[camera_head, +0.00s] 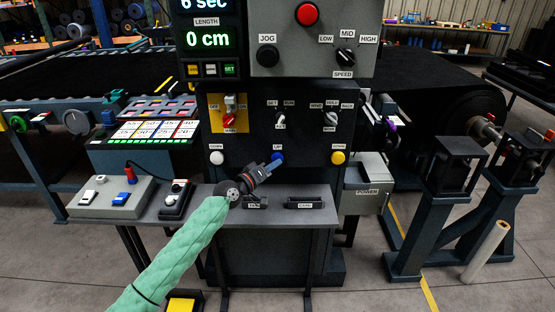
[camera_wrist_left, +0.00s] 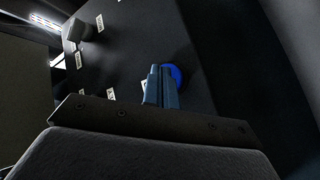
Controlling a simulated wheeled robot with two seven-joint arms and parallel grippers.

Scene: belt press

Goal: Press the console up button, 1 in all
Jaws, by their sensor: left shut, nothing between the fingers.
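The console (camera_head: 305,180) has a dark front panel with a row of three round buttons. The middle one is the blue button (camera_head: 279,157), under a small label that seems to read UP. My left gripper (camera_head: 273,165) is shut and empty, with its blue fingertips right at the blue button and partly covering it. In the left wrist view the shut fingers (camera_wrist_left: 161,86) overlap the left side of the blue button (camera_wrist_left: 178,74). I cannot tell whether they touch it. My right gripper is in neither view.
A white button (camera_head: 216,158) is to the left and a yellow button (camera_head: 338,158) to the right. Knobs and a yellow-backed switch (camera_head: 229,112) sit above. A narrow shelf (camera_head: 315,216) juts out below. A grey switch box (camera_head: 110,198) stands left.

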